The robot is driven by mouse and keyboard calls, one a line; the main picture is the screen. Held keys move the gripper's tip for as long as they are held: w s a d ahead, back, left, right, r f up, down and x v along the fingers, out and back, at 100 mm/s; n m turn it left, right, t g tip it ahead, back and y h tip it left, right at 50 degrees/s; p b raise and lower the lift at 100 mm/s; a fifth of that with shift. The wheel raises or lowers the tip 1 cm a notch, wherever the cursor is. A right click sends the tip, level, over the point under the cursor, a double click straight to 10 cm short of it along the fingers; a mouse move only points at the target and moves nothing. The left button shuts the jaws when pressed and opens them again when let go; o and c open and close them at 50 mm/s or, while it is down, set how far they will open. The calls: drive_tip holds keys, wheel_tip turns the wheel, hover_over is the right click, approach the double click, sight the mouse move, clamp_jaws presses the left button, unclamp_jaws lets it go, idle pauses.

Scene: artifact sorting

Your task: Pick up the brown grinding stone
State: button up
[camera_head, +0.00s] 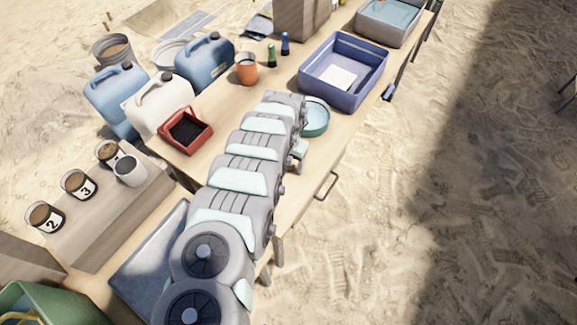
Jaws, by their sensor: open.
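I cannot make out a brown grinding stone in the head view; it may be hidden behind my arm. My arm reaches from the bottom of the picture up over the wooden table (213,112). Its far end is beside a teal bowl (316,118). The arm covers part of the bowl and the table under it. I cannot make out my gripper or its fingers, so what lies between them does not show.
A blue crate (376,83) with a pale sheet stands right of the bowl. A red tray (186,131) with dark contents, an orange cup (246,69) and jerrycans (160,103) stand left. Numbered cups (79,186) are lower left. Sand lies right of the table.

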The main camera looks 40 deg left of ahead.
drive_tip(key=shift+r, duration=0.1)
drive_tip(key=c, duration=1.4)
drive_tip(key=shift+c, duration=0.2)
